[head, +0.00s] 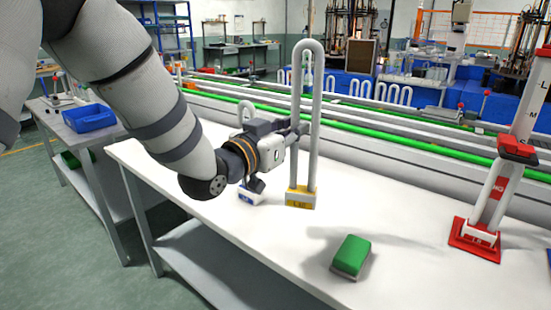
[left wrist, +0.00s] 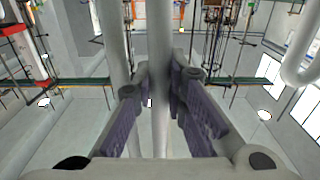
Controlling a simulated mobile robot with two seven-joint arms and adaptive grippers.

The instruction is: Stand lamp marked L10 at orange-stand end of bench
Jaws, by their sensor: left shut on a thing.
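A tall white U-shaped lamp (head: 313,90) stands upright on a yellow base with a small label that looks like L10 (head: 300,200). My left gripper (head: 302,131) is shut on one leg of the lamp, about mid-height; the tube also shows between the fingers in the left wrist view (left wrist: 160,60). I cannot tell whether the base touches the bench (head: 400,220). A shorter lamp with a blue base (head: 249,198) is partly hidden behind my left gripper. A red and white stand (head: 476,238) with letter marks is at the bench's right. My right gripper is not in view.
A green block (head: 352,255) lies on the bench front, between the yellow-based lamp and the red stand. The bench between them is otherwise clear. Green-edged rails (head: 400,138) run behind the bench. A blue bin (head: 90,117) sits on a side table at left.

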